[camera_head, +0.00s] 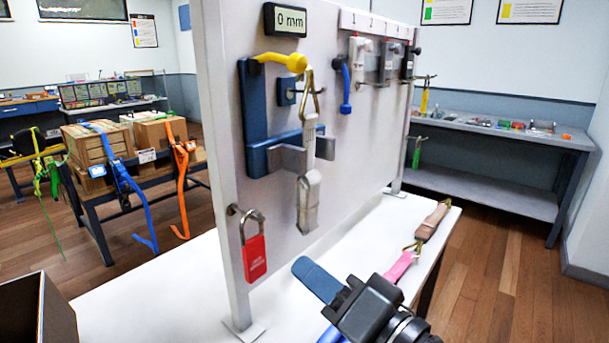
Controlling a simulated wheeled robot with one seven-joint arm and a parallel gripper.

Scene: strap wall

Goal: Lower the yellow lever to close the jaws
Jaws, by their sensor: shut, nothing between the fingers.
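The yellow lever (278,59) is on the white upright panel, below a small display (285,20) reading "0 mm". It runs nearly level from a dark pivot on the left to a round knob on the right. Below it is a blue clamp frame (255,115) with grey jaws (290,158). A pale strap (309,200) with a brass hook (312,98) hangs at the jaws; whether the jaws touch it is unclear. My gripper (362,306) is low at the bottom, in front of the panel and well apart from the lever. It is shut and empty; its fingertips are hard to make out.
A red padlock (254,255) hangs at the panel's lower left. A blue lever (346,84) and several small latches sit right of the clamp. A pink and tan strap (402,266) lies on the white table (170,285). Space before the panel's middle looks open.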

